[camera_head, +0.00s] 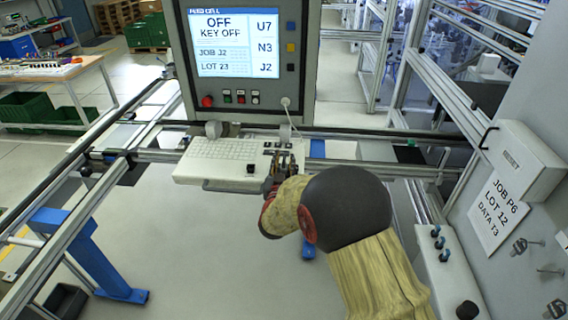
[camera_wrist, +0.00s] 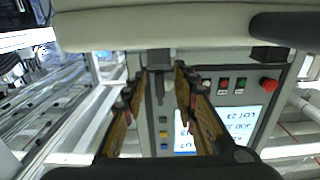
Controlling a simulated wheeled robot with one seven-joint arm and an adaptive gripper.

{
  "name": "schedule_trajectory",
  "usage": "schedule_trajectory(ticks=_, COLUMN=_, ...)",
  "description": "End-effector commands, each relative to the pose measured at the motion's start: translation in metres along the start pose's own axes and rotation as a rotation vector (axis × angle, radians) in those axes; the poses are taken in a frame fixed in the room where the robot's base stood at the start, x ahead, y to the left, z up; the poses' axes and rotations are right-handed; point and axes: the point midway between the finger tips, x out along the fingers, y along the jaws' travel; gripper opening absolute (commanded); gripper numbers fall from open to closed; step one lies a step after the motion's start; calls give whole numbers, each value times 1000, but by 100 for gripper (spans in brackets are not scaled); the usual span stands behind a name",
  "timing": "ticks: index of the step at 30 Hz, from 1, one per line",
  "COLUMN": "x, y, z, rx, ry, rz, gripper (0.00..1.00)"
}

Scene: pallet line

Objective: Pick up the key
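My gripper (camera_head: 279,163) is over the right end of the console's keyboard shelf (camera_head: 215,161). In the wrist view its two fingers (camera_wrist: 161,72) stand apart, with a gap on each side of a narrow grey upright piece (camera_wrist: 158,88). I cannot tell whether that piece is a key or part of the console. The console screen (camera_head: 237,43) reads KEY OFF. Small metal pieces (camera_head: 520,245) hang on pegs on the right wall panel; they may be keys, but they are too small to be sure. My fingers hide part of the shelf.
A red button (camera_head: 207,101) and several smaller buttons sit under the screen. A metal rail frame (camera_head: 62,235) runs along the left.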

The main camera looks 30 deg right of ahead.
Motion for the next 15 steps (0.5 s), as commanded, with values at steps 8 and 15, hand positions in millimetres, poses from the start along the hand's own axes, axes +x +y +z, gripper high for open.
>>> schedule_trajectory(ticks=8, x=0, y=0, z=0, rx=0, ry=0, rz=0, gripper=11)
schedule_trajectory(ticks=15, x=0, y=0, z=0, rx=0, ry=0, rz=0, gripper=0)
